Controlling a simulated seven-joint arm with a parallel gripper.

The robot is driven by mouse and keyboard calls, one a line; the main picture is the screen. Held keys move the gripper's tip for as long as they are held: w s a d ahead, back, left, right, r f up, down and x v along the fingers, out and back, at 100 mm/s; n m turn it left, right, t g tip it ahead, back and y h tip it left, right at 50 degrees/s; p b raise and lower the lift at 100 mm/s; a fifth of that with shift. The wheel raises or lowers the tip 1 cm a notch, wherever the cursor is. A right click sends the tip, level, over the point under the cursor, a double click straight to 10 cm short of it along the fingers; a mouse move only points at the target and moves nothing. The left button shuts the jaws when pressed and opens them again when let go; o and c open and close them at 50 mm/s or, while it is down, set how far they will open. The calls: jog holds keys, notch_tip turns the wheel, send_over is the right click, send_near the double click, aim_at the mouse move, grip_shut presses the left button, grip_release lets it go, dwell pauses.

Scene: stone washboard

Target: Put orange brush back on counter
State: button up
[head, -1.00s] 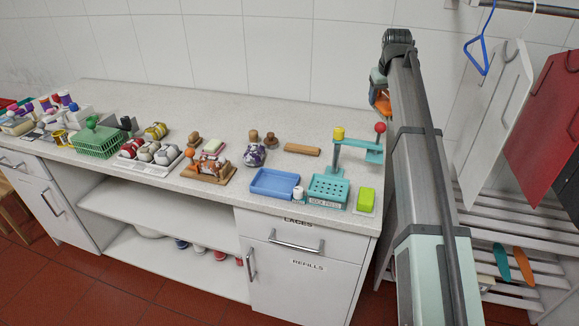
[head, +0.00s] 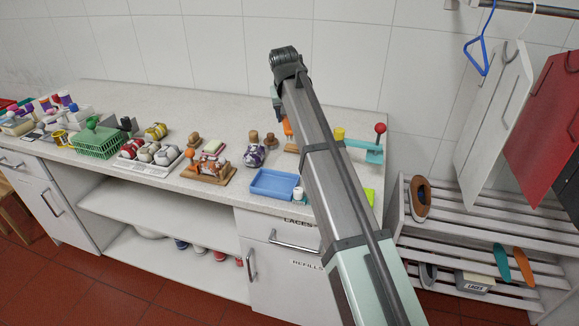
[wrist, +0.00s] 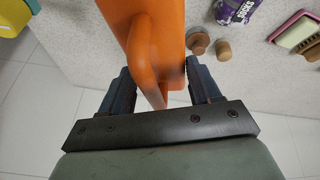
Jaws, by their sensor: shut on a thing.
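The orange brush (wrist: 155,40) fills the upper middle of the wrist view. My gripper (wrist: 158,72) is shut on its narrow handle, with a dark finger on each side. In the head view only a small orange piece of the brush (head: 288,128) shows beside my arm, above the right part of the counter. The pale speckled counter (head: 225,108) runs along the wall, and its surface also shows behind the brush in the wrist view. My fingers are hidden behind my arm in the head view. I cannot tell the brush's exact height above the counter.
A slatted rack (head: 462,215) is at the right. The counter's back strip is clear.

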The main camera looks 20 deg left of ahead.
aim_at(286, 124)
jog(key=shift+s+a+f, duration=0.15)
jog(key=shift+s+a, duration=0.05)
jog(key=shift+s, duration=0.05)
jog(key=shift+s+f, duration=0.1)
jog(key=shift+f, duration=4.8)
jog(key=shift+f, duration=0.5)
jog(key=o, duration=1.1)
jog(key=shift+r, duration=0.55)
jog(key=v, duration=1.2)
jog(key=shift+a, duration=0.1)
